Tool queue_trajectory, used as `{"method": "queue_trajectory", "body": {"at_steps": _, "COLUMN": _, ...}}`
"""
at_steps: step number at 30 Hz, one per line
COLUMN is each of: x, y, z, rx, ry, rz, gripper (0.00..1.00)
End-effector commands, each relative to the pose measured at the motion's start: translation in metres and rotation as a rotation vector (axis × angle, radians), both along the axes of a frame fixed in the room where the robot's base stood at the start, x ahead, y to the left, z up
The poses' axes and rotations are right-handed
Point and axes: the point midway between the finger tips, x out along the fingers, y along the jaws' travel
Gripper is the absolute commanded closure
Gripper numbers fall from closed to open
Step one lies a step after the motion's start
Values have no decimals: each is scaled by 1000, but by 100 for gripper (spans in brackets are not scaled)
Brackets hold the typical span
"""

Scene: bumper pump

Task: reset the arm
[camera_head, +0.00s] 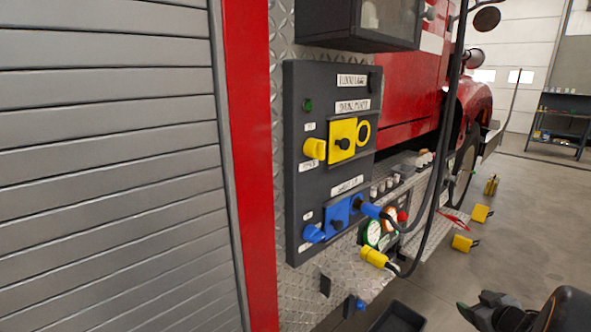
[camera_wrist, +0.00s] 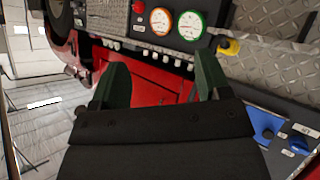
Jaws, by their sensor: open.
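My gripper (camera_head: 487,308) is low at the right of the head view, over the floor and apart from the truck. In the wrist view its two dark green fingers (camera_wrist: 162,84) stand wide apart with nothing between them. The dark panel (camera_head: 333,185) on the truck has a yellow switch (camera_head: 343,142) and a blue switch (camera_head: 338,217). A blue plug (camera_head: 369,209) with a black cable sits at the blue socket. A yellow plug (camera_head: 374,257) hangs on a cable below, by the diamond-plate bumper.
Round gauges (camera_head: 373,233) and small levers sit behind the plugs; the gauges also show in the wrist view (camera_wrist: 175,21). Black cables (camera_head: 440,165) hang in front of the truck. A dark bin (camera_head: 398,318) is below the bumper. Yellow blocks (camera_head: 465,243) lie on the otherwise open floor.

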Motion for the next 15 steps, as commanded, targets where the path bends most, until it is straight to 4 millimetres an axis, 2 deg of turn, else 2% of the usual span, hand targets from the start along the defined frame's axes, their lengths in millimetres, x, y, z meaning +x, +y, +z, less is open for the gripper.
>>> {"method": "queue_trajectory", "body": {"at_steps": 4, "x": -14, "y": -21, "z": 17, "rx": -95, "ry": 113, "rz": -283, "gripper": 30}}
{"method": "queue_trajectory", "body": {"at_steps": 6, "x": -27, "y": -19, "z": 27, "rx": -114, "ry": 201, "rz": -418, "gripper": 30}}
{"method": "queue_trajectory", "body": {"at_steps": 8, "x": -42, "y": -8, "z": 37, "rx": -106, "ry": 286, "rz": -518, "gripper": 30}}
{"method": "queue_trajectory", "body": {"at_steps": 11, "x": -68, "y": 29, "z": 54, "rx": -48, "ry": 444, "rz": -634, "gripper": 30}}
{"method": "queue_trajectory", "body": {"at_steps": 14, "x": -95, "y": 91, "z": 75, "rx": 60, "ry": 614, "rz": -667, "gripper": 30}}
{"method": "queue_trajectory", "body": {"at_steps": 15, "x": -106, "y": 118, "z": 83, "rx": 108, "ry": 677, "rz": -655, "gripper": 30}}
